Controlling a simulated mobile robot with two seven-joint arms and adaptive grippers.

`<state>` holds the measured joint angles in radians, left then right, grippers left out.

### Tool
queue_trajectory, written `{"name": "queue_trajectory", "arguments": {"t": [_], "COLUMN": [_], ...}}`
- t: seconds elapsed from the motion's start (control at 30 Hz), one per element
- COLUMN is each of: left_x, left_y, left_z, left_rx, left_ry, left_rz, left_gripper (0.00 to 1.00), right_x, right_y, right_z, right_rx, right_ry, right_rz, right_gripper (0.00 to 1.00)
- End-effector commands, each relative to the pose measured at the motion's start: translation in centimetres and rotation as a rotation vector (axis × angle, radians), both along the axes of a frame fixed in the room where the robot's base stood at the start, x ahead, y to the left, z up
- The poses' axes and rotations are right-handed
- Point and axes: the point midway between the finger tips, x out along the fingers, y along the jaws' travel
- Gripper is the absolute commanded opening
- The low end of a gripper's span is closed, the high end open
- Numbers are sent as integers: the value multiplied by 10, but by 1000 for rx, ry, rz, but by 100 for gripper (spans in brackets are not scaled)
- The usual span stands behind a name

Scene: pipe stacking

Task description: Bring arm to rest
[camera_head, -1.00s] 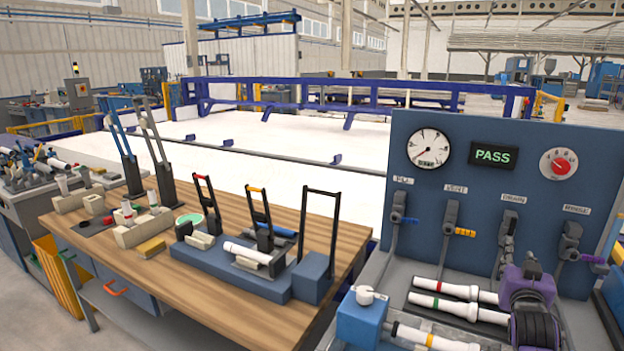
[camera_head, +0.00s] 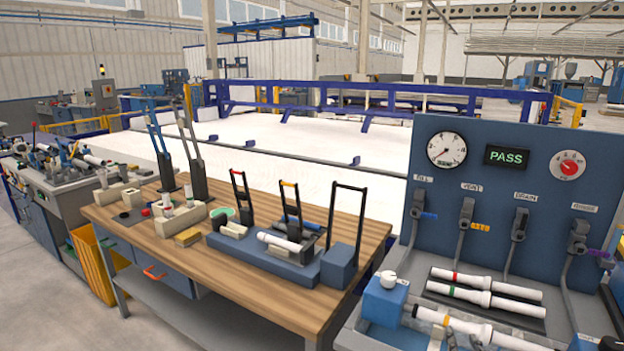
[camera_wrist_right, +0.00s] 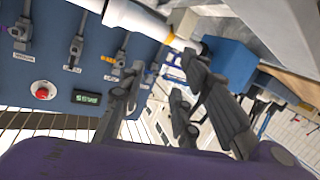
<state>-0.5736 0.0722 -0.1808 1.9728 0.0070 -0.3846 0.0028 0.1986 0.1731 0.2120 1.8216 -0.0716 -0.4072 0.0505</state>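My right gripper (camera_wrist_right: 162,68) shows in the wrist view with its dark fingers spread and nothing between them. A white pipe passes beyond the fingertips, apart from them as far as I can tell. In the head view only a small dark piece, probably of my right gripper, shows at the bottom right edge. The test bench below the blue panel (camera_head: 470,215) holds a white pipe with a red band (camera_head: 500,287), one with a green band (camera_head: 495,301) and a third pipe (camera_head: 462,325) by a blue block (camera_head: 384,300). My left gripper is out of view.
The panel carries a gauge (camera_head: 446,150), a lit PASS display (camera_head: 507,157), a red knob (camera_head: 568,165) and several levers. To its left, a wooden table (camera_head: 270,290) bears a blue fixture (camera_head: 262,256) with a white pipe and upright handles.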

Motion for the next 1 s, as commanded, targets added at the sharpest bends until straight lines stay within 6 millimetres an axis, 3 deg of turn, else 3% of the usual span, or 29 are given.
{"name": "queue_trajectory", "arguments": {"t": [0.1,0.17,0.3,0.5,0.6,0.77,1.0], "left_x": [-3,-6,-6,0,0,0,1], "left_y": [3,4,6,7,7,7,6], "left_z": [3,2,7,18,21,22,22], "left_rx": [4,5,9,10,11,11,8], "left_ry": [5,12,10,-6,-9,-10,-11], "left_rz": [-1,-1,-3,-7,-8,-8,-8], "left_gripper": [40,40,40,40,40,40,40], "right_x": [-61,-93,-176,-294,-337,-370,-375], "right_y": [42,62,106,153,162,159,157], "right_z": [-55,-79,-128,-175,-188,-198,-200], "right_rx": [26,44,104,200,225,235,234], "right_ry": [112,166,294,463,525,574,583], "right_rz": [66,94,144,164,155,134,130], "right_gripper": [30,30,30,30,30,30,30]}}
